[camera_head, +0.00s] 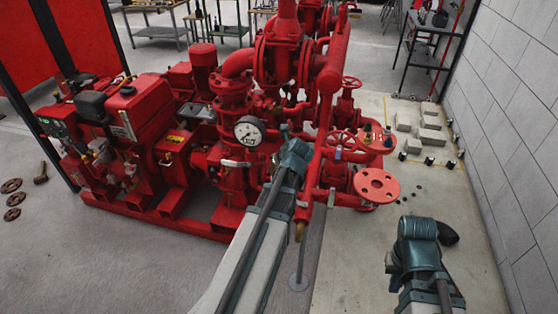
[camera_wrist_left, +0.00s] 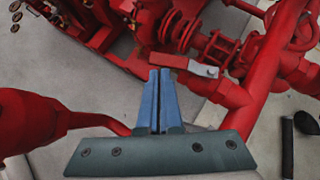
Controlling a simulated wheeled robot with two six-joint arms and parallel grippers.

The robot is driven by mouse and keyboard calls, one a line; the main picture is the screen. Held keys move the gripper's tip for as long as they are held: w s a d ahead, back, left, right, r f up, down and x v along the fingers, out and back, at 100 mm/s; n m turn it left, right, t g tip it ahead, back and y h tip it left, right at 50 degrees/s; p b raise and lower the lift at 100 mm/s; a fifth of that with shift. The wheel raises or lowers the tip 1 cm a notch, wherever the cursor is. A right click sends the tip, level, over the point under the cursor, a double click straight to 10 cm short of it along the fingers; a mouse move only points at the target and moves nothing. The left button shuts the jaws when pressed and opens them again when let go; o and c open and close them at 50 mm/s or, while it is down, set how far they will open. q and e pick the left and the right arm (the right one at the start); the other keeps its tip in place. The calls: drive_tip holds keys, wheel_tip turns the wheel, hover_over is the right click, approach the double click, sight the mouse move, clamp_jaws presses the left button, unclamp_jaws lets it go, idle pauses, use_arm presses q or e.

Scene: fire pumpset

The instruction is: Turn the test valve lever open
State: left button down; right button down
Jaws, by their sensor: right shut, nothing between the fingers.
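In the left wrist view a short red lever (camera_wrist_left: 170,61) with a pale metal end (camera_wrist_left: 203,70) lies just beyond my left fingertips; it looks like the test valve lever. My left gripper (camera_wrist_left: 160,72) has its two blue fingers side by side with only a thin dark line between them, and nothing shows held. Whether the tips touch the lever is unclear. In the head view my left gripper (camera_head: 284,130) is beside the red pipework, and I cannot make out the lever there. My right gripper (camera_head: 448,234) is dark, shut and empty, over the floor at the lower right.
A round pressure gauge (camera_head: 249,132) sits left of my left gripper. A red flange (camera_head: 376,186) and a handwheel (camera_head: 342,143) stand to its right. Grey blocks (camera_head: 431,137) lie on the floor near the block wall (camera_head: 515,100). Floor around my right gripper is mostly clear.

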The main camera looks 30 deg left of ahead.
use_arm(q)
drive_tip(key=shift+w+a, duration=0.3)
drive_tip(key=shift+a, duration=0.25)
drive_tip(key=shift+w+a, duration=0.3)
drive_tip(key=shift+a, duration=0.2)
drive_tip(key=shift+w+a, duration=0.1)
drive_tip(key=p+v, duration=0.9)
drive_tip(key=v, duration=0.4)
drive_tip(key=shift+d+r+p, duration=0.2)
drive_tip(key=shift+r+p, duration=0.05)
drive_tip(key=shift+p, duration=0.1)
drive_tip(key=s+d+f+n+g+h, duration=0.2)
drive_tip(key=s+d+n, duration=0.3)
drive_tip(key=d, duration=0.5)
drive_tip(key=s+d+f+n+g+h, duration=0.1)
drive_tip(key=s+d+f+n+h, duration=0.1)
drive_tip(key=s+d+n, duration=0.3)
drive_tip(key=s+d+f+n+g+h, duration=0.2)
drive_tip(key=s+d+n, duration=0.3)
drive_tip(key=d+n, duration=0.6)
drive_tip(key=d, duration=0.3)
drive_tip(key=shift+d+n+g, duration=0.3)
drive_tip(key=shift+d, duration=0.1)
